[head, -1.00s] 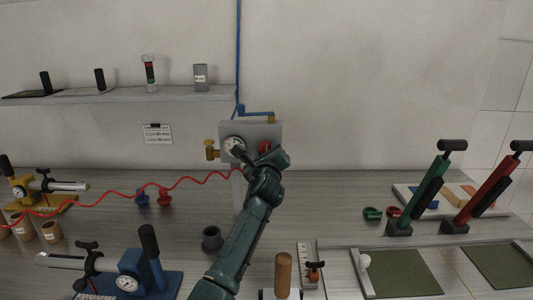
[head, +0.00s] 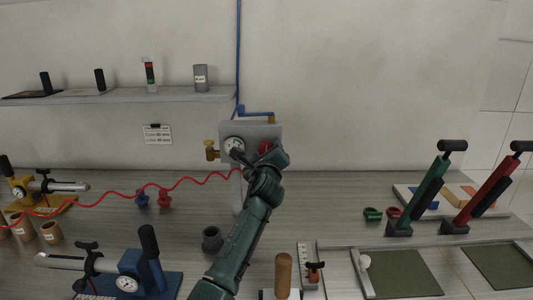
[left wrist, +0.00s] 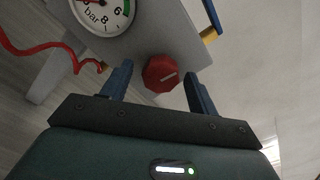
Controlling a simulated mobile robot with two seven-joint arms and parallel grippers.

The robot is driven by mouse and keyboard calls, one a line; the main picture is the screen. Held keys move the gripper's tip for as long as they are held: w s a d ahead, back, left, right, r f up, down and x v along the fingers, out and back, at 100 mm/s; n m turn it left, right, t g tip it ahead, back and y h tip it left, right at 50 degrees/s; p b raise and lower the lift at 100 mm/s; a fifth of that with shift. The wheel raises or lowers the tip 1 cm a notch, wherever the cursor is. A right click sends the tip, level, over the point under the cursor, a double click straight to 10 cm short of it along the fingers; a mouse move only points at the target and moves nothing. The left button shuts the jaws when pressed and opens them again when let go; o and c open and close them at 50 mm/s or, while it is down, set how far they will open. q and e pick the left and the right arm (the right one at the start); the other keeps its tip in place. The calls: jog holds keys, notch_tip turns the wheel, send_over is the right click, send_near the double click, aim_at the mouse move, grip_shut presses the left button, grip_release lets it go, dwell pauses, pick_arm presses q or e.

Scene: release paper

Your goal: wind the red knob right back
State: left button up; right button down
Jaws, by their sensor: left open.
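The red knob (head: 265,147) sits on the grey panel (head: 262,131) against the back wall, at the right of the round gauge (head: 233,145). My left gripper (left wrist: 158,80) is open, with one blue finger on each side of the knob and a visible gap to each. In the head view the left gripper (head: 262,160) is in front of the panel, and the wrist partly covers the knob. My right gripper is out of view.
A red coiled hose (head: 190,180) runs left from the panel. A blue-handled valve (head: 257,112) tops the panel and a brass fitting (head: 211,150) is at its left. A dark cup (head: 212,239) stands beside my forearm.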

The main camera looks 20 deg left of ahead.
pick_arm(q)
jog(key=shift+s, duration=0.1)
jog(key=v, duration=1.3)
